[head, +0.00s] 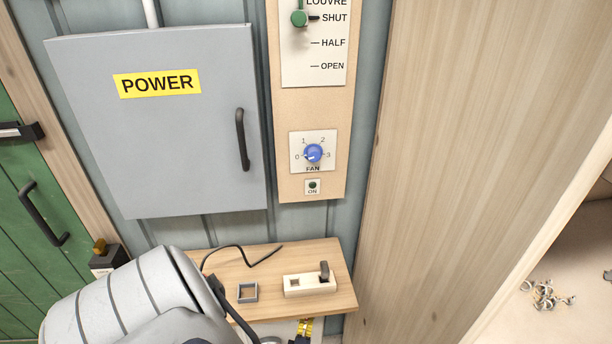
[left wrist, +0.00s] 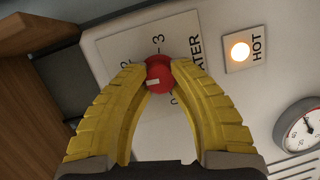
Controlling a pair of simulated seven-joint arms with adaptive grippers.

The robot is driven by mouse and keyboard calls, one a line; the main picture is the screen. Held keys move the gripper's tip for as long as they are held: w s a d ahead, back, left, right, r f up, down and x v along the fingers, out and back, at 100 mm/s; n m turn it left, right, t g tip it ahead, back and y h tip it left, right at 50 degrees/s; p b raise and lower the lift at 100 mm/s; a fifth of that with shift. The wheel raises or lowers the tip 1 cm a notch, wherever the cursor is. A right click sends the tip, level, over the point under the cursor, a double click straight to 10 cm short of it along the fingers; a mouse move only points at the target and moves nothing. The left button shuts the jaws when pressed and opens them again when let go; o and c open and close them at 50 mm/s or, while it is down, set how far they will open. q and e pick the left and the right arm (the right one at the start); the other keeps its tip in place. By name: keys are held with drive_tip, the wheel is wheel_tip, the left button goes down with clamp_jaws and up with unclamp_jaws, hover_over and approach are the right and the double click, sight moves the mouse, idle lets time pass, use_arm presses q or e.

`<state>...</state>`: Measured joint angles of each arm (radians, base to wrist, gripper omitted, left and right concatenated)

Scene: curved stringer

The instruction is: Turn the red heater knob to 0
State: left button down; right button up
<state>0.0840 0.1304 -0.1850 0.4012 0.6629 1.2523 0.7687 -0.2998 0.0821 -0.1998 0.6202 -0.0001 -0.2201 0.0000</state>
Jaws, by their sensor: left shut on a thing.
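In the left wrist view a red heater knob (left wrist: 160,74) sits on a white panel (left wrist: 118,45), which appears turned on its side. My left gripper (left wrist: 161,72) has its two yellow fingers closed on the knob from both sides. The knob's white mark points left and slightly down in this view. The 2 and 3 show above it and the 0 is partly covered below; the 1 is hidden. In the head view only a bit of my left gripper's yellow finger (head: 305,327) shows below the shelf. My right gripper is not in view.
A lit HOT lamp (left wrist: 239,51) and a round gauge (left wrist: 299,126) are right of the knob.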

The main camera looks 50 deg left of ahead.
use_arm(q)
drive_tip(key=c, duration=1)
unclamp_jaws()
drive_tip(key=shift+s, duration=0.1)
drive_tip(key=v, duration=1.1)
drive_tip(key=shift+s+d, duration=0.25)
drive_tip(key=shift+d, duration=0.05)
drive_tip(key=shift+r, duration=0.1)
